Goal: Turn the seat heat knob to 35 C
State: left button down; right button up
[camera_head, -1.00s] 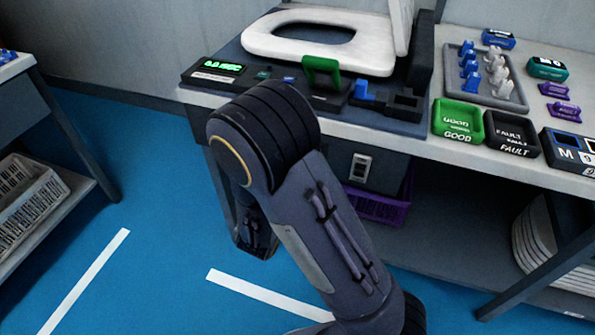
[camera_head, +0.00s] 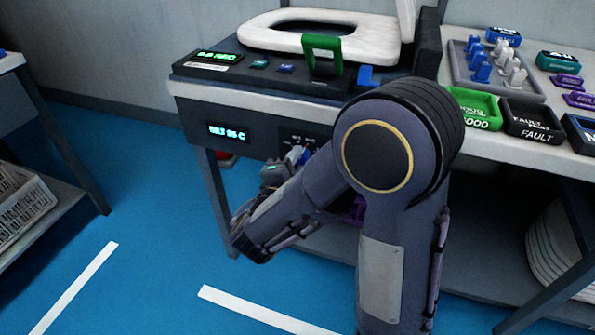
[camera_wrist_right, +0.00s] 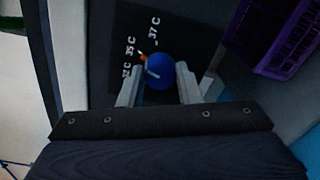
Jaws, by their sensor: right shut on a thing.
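The blue seat heat knob (camera_wrist_right: 158,72) is on the dark front panel (camera_head: 255,133) below the seat. My right gripper (camera_wrist_right: 158,84) is shut on the knob, one finger on each side, in the right wrist view. An orange mark at the knob's upper left points toward the 35 C label (camera_wrist_right: 130,47); the 37 C label (camera_wrist_right: 155,31) is further right. The display (camera_head: 227,132) on the panel appears to read SET 35 C. In the head view my right gripper (camera_head: 297,156) is at the panel, partly hidden by my arm. My left gripper is not in view.
Green and black trays (camera_head: 530,119) stand at the right. A purple crate (camera_wrist_right: 275,38) is close beside the panel. Blue floor lies open at the left.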

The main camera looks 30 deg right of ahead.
jog(key=shift+f+m+b, duration=0.1)
jog(key=shift+m+b, duration=0.35)
jog(key=shift+m, duration=0.05)
jog(key=o, duration=1)
jog(key=p+v, duration=0.1)
jog(key=v, duration=0.6)
jog(key=shift+s+a+p, duration=0.3)
